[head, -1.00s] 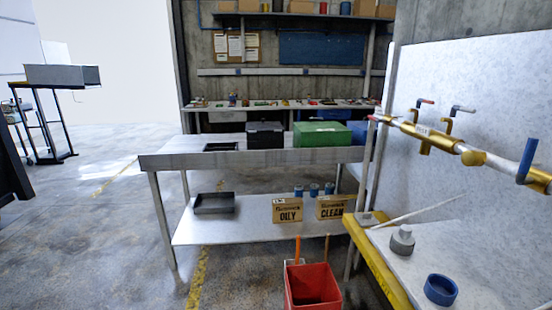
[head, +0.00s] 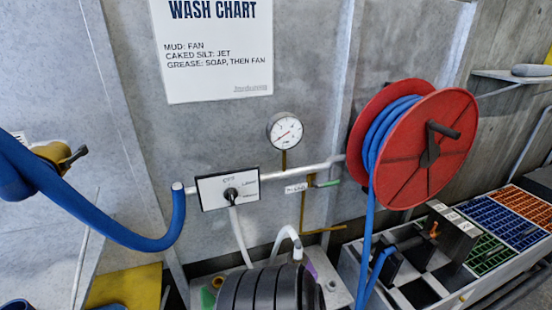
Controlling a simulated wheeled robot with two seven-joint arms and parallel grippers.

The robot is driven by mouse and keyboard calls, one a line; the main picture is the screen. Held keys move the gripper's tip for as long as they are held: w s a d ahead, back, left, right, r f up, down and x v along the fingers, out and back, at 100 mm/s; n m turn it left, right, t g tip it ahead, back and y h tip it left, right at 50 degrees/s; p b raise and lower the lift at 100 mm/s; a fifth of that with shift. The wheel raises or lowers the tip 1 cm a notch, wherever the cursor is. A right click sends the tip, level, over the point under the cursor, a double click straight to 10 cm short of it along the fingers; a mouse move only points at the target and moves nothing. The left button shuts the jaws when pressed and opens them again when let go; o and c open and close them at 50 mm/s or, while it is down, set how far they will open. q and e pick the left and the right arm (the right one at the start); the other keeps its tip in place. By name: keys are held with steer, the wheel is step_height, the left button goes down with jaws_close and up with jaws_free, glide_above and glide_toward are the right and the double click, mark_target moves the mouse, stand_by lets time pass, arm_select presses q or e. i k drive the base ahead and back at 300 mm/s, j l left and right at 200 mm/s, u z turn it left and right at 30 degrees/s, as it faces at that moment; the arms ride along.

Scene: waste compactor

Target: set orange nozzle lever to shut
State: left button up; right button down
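A small orange part (head: 434,229), which may be the orange nozzle lever, shows at a dark holder (head: 452,232) on the bench at the right, below the red hose reel. It is too small to tell its setting. The red hose reel (head: 425,150) carries a blue hose (head: 376,215) that hangs down toward the bench. Neither of my grippers is in view.
A pressure gauge (head: 285,131), a selector box (head: 228,189) and a green-handled valve (head: 327,184) sit along the wall pipe. A black ribbed object (head: 265,292) stands at the bottom centre. Coloured grids (head: 490,217) lie at the right. A wash chart (head: 213,50) hangs above.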

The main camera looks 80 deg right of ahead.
mark_target(434, 226)
steer(key=k+z, duration=0.15)
steer(key=z, duration=0.3)
steer(key=k+l+z, duration=0.15)
steer(key=z, duration=0.35)
steer(key=k+l+z, duration=0.1)
steer(key=z, duration=0.35)
steer(key=l+z, duration=0.35)
steer(key=z, duration=0.15)
steer(key=k+l+z, duration=0.1)
steer(key=l+z, duration=0.15)
steer(key=z, duration=0.2)
steer(key=l+z, duration=0.2)
steer(key=l, duration=0.85)
steer(key=l+z, duration=0.2)
steer(key=l, duration=0.85)
